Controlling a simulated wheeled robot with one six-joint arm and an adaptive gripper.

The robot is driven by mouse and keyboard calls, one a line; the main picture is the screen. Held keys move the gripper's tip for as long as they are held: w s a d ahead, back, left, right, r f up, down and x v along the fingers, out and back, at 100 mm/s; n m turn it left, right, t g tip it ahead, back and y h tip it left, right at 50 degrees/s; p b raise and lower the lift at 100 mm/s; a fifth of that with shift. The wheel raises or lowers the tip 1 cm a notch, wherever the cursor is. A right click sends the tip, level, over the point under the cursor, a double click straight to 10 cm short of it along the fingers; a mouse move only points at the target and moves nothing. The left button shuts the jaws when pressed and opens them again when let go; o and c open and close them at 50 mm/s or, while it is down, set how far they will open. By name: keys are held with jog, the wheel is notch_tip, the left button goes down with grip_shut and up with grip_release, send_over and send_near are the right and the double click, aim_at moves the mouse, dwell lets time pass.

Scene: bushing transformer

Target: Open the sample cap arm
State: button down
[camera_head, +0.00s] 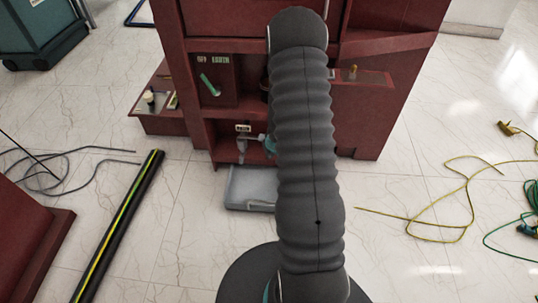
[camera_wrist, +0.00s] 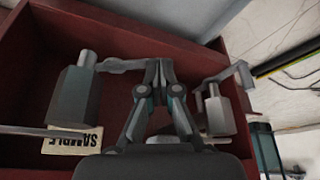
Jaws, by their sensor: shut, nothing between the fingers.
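The red cabinet (camera_head: 375,115) stands ahead of me. In the wrist view, a sample label (camera_wrist: 73,140) appears upside down on its recessed panel. Near it, a grey fitting (camera_wrist: 75,92) has a flat metal arm (camera_wrist: 122,66) reaching right toward my gripper (camera_wrist: 158,66). My gripper is shut and empty; its tips are close to that arm's end, but I cannot tell whether they touch. A second grey fitting (camera_wrist: 218,113) with a bent lever (camera_wrist: 230,74) is to the right.
A grey tray (camera_head: 250,188) lies on the floor below a small valve (camera_head: 243,148). A green handle (camera_head: 208,85) sits higher on the cabinet. A black-yellow pole (camera_head: 120,225) lies left; a yellow cable (camera_head: 445,205) lies right.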

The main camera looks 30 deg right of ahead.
jog(key=shift+d, duration=0.1)
dwell(0.7)
jog(key=s+a+r+p, duration=0.1)
jog(key=s+r+p, duration=0.1)
jog(key=s+r, duration=0.6)
jog(key=shift+s+r, duration=0.25)
jog(key=shift+r, duration=0.4)
jog(key=shift+a, duration=0.1)
